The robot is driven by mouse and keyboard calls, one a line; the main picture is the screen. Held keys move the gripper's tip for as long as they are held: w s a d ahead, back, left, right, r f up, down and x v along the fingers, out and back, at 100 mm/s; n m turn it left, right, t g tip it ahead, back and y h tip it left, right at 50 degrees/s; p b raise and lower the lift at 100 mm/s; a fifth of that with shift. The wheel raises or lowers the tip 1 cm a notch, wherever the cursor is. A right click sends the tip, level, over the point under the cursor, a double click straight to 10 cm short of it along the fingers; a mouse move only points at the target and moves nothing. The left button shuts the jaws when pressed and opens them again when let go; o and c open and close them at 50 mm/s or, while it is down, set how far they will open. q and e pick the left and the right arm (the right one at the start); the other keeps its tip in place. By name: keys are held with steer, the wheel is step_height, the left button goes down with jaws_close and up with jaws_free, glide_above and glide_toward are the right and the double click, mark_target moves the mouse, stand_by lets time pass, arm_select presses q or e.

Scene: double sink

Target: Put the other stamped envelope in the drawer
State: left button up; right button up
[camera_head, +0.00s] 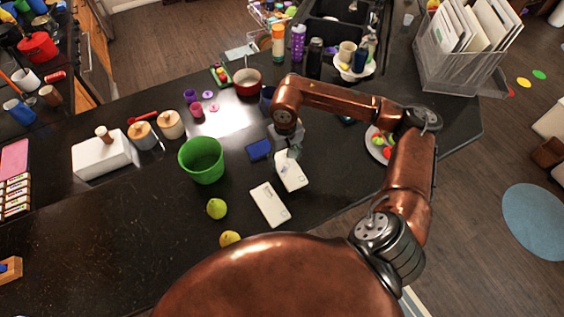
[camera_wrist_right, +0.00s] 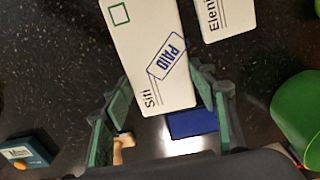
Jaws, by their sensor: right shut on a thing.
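My right gripper (camera_head: 290,150) is over the dark counter, with its fingers pointing down. It is shut on a white envelope (camera_head: 292,175). In the right wrist view this envelope (camera_wrist_right: 150,50) lies between the green-padded fingers (camera_wrist_right: 160,105); it reads "Siti" and bears a blue "PAID" stamp and a green square. A second white envelope (camera_head: 269,204) lies flat on the counter beside it; in the right wrist view this one (camera_wrist_right: 232,15) reads "Eleni" and is cut off by the frame edge. I cannot make out the drawer. My left gripper is out of view.
A green bin (camera_head: 201,160) and a blue flat item (camera_head: 259,149) stand near the envelopes. Pears (camera_head: 216,208) lie in front of the bin. A mesh file holder (camera_head: 447,72) with papers is at the back right. A plate of fruit (camera_head: 379,145) sits behind my right arm.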

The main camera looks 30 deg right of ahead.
mark_target(282, 161)
steer(key=shift+w+a+f, duration=0.1)
steer(key=shift+w+f, duration=0.3)
steer(key=shift+f, duration=0.1)
steer(key=f, duration=0.1)
steer(key=f+p, duration=0.2)
steer(key=shift+w+a, duration=0.1)
steer(key=shift+w, duration=0.15)
steer(key=shift+f, duration=0.3)
steer(key=shift+f, duration=0.1)
steer(key=shift+f, duration=0.1)
steer(key=o, duration=1.1)
